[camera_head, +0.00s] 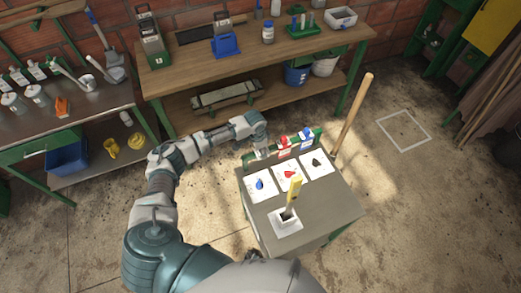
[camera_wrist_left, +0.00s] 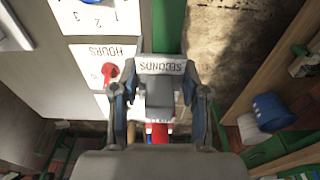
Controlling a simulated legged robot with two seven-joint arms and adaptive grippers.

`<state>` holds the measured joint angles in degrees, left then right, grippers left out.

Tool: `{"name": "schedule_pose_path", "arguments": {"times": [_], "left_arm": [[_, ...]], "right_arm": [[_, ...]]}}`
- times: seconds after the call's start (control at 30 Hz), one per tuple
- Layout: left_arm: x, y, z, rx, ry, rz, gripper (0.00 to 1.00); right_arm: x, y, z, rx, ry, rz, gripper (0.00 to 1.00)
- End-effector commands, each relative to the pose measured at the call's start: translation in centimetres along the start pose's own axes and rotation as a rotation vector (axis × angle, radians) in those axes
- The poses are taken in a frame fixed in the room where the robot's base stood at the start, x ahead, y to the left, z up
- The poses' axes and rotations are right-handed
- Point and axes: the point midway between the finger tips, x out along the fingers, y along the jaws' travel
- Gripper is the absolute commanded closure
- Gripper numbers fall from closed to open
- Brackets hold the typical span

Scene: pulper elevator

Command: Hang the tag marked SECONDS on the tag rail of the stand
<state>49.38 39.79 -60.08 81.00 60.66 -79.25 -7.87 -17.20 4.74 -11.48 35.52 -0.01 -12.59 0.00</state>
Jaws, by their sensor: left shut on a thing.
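The SECONDS tag (camera_wrist_left: 160,66) is pale with dark lettering and sits between the fingers of my left gripper (camera_wrist_left: 158,92) in the left wrist view. My left gripper also shows in the head view (camera_head: 260,140), shut on the tag at the left end of the stand's rail. The green tag rail (camera_head: 249,158) runs along the back edge of the stand (camera_head: 328,205). A red tag (camera_head: 284,146) and a blue tag (camera_head: 308,136) are on the rail to the right. I cannot tell whether the held tag touches the rail. My right gripper is not in view.
A wooden handle (camera_head: 352,115) rises behind the stand's right side. A workbench (camera_head: 180,75) stands behind. Floor to the right is clear.

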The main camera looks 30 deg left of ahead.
Motion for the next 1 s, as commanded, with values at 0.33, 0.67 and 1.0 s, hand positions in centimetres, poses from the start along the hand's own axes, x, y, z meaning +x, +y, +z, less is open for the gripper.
{"name": "schedule_pose_path", "arguments": {"times": [0.33, 0.67, 1.0], "left_arm": [[0.0, -0.1, 0.1, -0.001, 0.000, 0.001, 0.26], [-2.8, -0.1, -0.1, 0.000, 0.002, -0.003, 0.26], [-9.9, -0.5, 0.2, -0.002, 0.003, 0.001, 0.26]], "right_arm": [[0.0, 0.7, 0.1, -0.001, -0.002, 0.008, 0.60], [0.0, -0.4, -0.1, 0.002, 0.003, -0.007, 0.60], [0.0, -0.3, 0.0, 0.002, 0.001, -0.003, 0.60]]}}
